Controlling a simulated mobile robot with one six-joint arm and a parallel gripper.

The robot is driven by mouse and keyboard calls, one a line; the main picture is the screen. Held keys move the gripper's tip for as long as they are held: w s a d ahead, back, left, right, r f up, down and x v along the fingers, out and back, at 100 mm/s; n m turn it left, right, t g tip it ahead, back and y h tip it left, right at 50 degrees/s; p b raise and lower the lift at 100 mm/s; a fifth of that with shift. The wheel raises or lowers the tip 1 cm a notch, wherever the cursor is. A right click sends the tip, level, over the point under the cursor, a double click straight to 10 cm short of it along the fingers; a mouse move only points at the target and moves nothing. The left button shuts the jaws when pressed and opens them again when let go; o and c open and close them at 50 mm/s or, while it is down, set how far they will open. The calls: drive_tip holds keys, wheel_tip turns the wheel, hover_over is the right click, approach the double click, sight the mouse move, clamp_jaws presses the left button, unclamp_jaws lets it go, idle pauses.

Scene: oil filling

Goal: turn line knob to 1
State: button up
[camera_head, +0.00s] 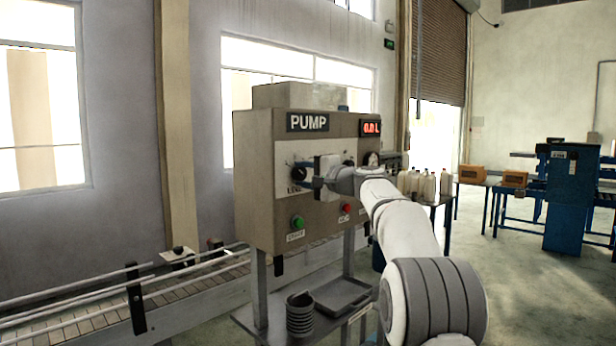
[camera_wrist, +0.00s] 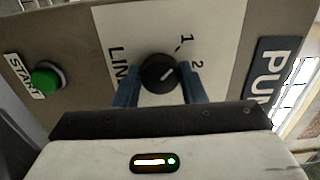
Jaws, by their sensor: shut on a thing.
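The black line knob (camera_wrist: 158,72) sits on a white plate on the pump panel. Its white pointer mark slants toward the upper right in the wrist view, on the side of the labels 1 (camera_wrist: 186,38) and 2 (camera_wrist: 196,66). I cannot tell exactly which label it lines up with. My gripper (camera_wrist: 160,88) has its two blue fingers on either side of the knob and is shut on it. In the head view my gripper (camera_head: 312,183) reaches the panel from the right, and the line knob (camera_head: 299,173) is partly hidden.
The pump box (camera_head: 258,190) has a green start button (camera_head: 298,222), a red button (camera_head: 346,209), and a display (camera_head: 371,128) reading 0.0 L. A ribbed dark container (camera_head: 300,315) and a tray (camera_head: 343,296) stand below. A conveyor (camera_head: 190,284) runs at the left.

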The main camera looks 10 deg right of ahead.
drive_tip(key=o, duration=1)
drive_tip(key=shift+s+d+f, duration=0.1)
drive_tip(key=shift+s+d, duration=0.15)
drive_tip(key=shift+s, duration=0.05)
drive_tip(key=b+v, duration=0.2)
drive_tip(key=v, duration=0.5)
